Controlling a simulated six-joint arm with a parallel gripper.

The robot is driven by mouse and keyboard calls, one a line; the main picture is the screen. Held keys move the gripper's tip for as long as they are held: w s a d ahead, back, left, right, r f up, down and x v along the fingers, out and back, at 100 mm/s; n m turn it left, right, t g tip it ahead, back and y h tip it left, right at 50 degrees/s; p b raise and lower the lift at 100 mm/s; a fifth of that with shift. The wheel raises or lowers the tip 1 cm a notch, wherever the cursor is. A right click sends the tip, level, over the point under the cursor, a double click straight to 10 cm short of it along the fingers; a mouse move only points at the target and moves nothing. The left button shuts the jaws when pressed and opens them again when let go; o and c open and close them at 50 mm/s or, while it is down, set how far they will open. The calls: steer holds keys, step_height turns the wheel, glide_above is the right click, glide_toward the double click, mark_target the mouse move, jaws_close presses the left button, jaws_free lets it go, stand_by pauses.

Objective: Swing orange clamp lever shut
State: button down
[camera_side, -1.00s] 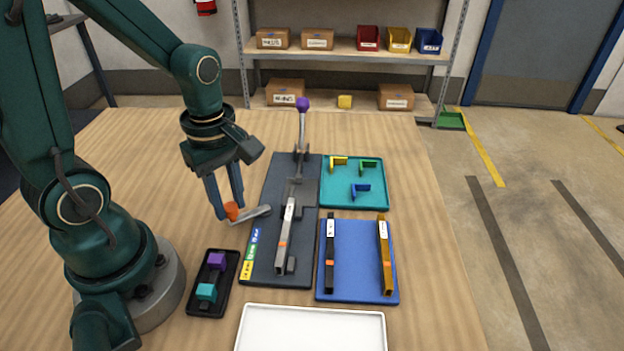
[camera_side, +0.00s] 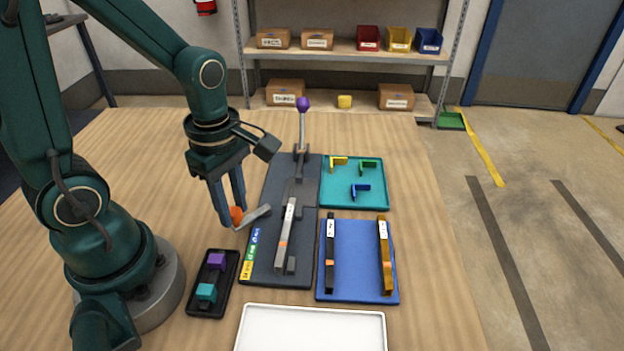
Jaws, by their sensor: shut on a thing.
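The orange clamp lever's tip (camera_side: 237,215) is between the fingertips of my gripper (camera_side: 234,218), which is shut on it. The lever's grey bar (camera_side: 256,214) runs from the orange tip to the right, reaching the left edge of the dark fixture plate (camera_side: 262,265). The fingers point down, left of the plate. A grey bar with a white label and an orange band (camera_side: 286,235) lies lengthwise on the plate. A second lever with a purple ball (camera_side: 303,104) stands upright at the plate's far end. The lever's pivot is hard to make out.
A teal tray (camera_side: 376,201) holds yellow, green and blue brackets. A blue tray (camera_side: 357,260) holds a black and an amber bar. A black tray (camera_side: 208,303) holds purple and teal blocks. A white tray (camera_side: 312,308) is at the front. The table left of my gripper is clear.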

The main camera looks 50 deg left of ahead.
steer(key=c, duration=0.6)
jaws_free()
steer(key=shift+r, duration=2.6)
